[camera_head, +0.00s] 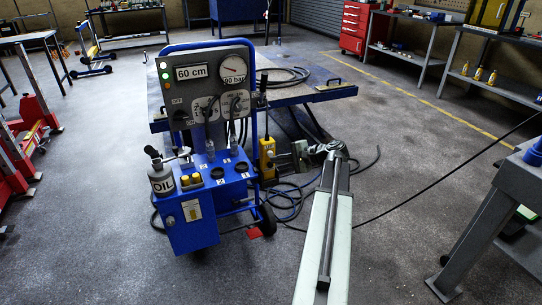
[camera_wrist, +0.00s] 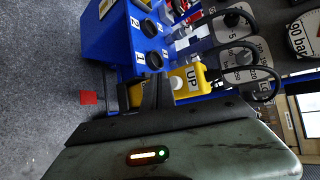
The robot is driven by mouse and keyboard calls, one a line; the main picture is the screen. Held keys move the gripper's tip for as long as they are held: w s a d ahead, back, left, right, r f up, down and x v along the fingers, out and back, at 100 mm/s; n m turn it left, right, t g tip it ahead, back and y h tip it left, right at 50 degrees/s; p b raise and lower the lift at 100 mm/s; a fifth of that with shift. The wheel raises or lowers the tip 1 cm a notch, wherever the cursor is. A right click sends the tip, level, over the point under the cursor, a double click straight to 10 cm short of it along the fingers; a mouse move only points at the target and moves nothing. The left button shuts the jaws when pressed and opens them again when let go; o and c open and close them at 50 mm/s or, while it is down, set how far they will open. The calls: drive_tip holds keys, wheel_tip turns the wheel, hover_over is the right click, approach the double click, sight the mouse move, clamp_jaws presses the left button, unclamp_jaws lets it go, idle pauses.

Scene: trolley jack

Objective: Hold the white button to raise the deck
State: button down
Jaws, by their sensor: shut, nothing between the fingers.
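The yellow control pendant (camera_head: 267,158) hangs at the right side of the blue trolley. In the wrist view the pendant (camera_wrist: 188,82) carries an UP label, with the round white button (camera_wrist: 177,83) beside it. My gripper (camera_head: 277,160) is to the right of the pendant in the head view. In the wrist view my dark fingers (camera_wrist: 158,78) are shut and empty, with their tips close to the white button; I cannot tell whether they touch. The readout (camera_head: 191,72) shows 60 cm.
The blue trolley (camera_head: 192,232) carries an oil can (camera_head: 162,180), a pressure gauge (camera_head: 234,71) reading 90 bar and several hoses. Loose hoses (camera_head: 287,201) lie on the floor. A grey bench (camera_head: 507,190) stands at the right, with open floor between.

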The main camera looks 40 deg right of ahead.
drive_tip(key=s, duration=0.1)
drive_tip(key=s+a, duration=0.1)
drive_tip(key=s, duration=0.1)
drive_tip(key=s+a, duration=0.1)
drive_tip(key=shift+s, duration=0.3)
idle(1.9)
